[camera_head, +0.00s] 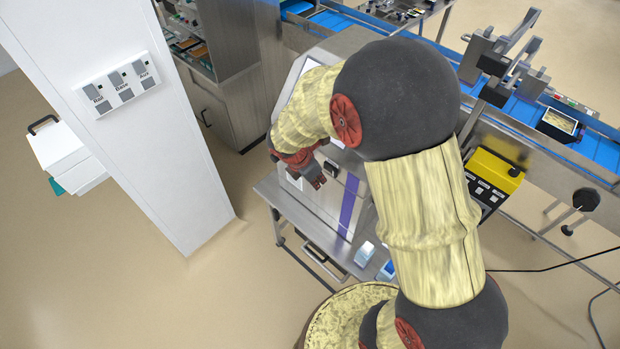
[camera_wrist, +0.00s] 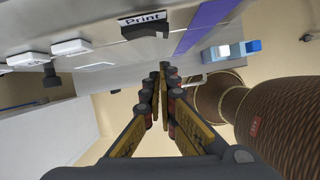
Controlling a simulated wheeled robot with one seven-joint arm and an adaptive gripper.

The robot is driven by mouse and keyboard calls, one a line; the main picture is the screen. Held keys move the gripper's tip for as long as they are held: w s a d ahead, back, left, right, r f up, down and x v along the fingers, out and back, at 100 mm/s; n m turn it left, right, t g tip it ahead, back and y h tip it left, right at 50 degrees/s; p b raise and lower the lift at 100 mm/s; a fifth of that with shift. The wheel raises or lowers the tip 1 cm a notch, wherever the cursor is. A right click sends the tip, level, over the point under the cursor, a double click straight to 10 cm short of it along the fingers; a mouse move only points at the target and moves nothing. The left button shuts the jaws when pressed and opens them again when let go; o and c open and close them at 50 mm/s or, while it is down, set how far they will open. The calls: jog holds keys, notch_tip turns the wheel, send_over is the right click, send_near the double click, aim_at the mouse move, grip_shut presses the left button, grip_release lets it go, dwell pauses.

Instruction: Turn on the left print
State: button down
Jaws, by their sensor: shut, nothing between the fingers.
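A dark rocker-like switch labelled "Print" (camera_wrist: 150,30) sits on the grey machine face at the top of the wrist view. Its on or off position is not clear. In the head view a small dark part (camera_head: 331,168) shows on the machine front beside my gripper; I cannot read a label on it. My gripper (camera_head: 318,182) is shut and empty in front of the machine's lower face. In the wrist view its fingertips (camera_wrist: 165,68) are together, below and slightly right of the Print switch, apart from it in the picture. My arm hides much of the machine.
A white pillar (camera_head: 150,160) at left carries a panel of three switches (camera_head: 119,85). A purple stripe (camera_head: 349,205) runs down the machine. A yellow control box (camera_head: 495,170) and a blue conveyor (camera_head: 540,115) stand at right. Bare floor lies between pillar and machine.

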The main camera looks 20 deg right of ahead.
aim_at(331, 169)
jog(key=shift+w+d+r, duration=0.1)
jog(key=shift+w+d, duration=0.05)
jog(key=shift+d, duration=0.5)
jog(key=shift+w+d, duration=0.1)
jog(key=shift+d, duration=0.5)
jog(key=shift+d+n+t+p, duration=0.3)
jog(key=shift+d+n+p, duration=0.2)
jog(key=shift+n+p, duration=0.2)
jog(key=shift+w+a, duration=0.15)
jog(key=shift+w+a, duration=0.3)
jog(key=shift+w, duration=0.15)
jog(key=shift+a, duration=0.1)
